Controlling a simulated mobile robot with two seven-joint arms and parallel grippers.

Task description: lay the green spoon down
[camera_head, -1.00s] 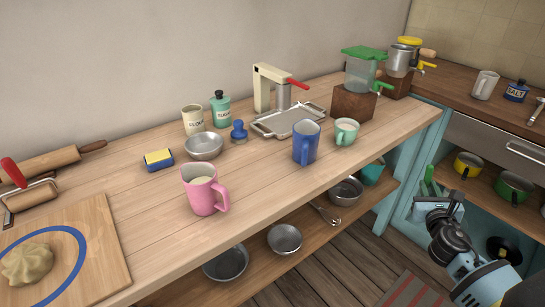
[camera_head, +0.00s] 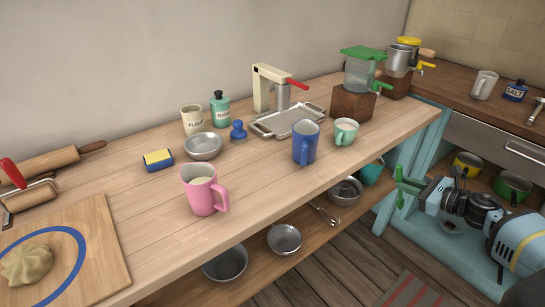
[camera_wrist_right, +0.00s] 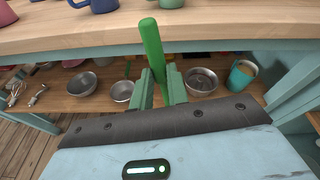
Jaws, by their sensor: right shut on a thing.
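The green spoon (camera_head: 399,173) is in my right gripper (camera_head: 410,188), off the front of the wooden counter in the head view. It stands roughly upright there, beside the lower shelf's right end. In the right wrist view a thick, rounded green length of the spoon (camera_wrist_right: 153,48) rises from between the fingers of my right gripper (camera_wrist_right: 160,85), which are shut on it. It overlaps the counter's front edge in that picture. The spoon's bowl cannot be made out. My left gripper is not in view.
The wooden counter (camera_head: 265,190) has bare room in front of the blue mug (camera_head: 306,145) and right of the pink mug (camera_head: 203,190). The lower shelf (camera_head: 312,228) holds metal bowls, a whisk and a teal mug (camera_head: 373,172). A teal post (camera_head: 412,160) stands near my right gripper.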

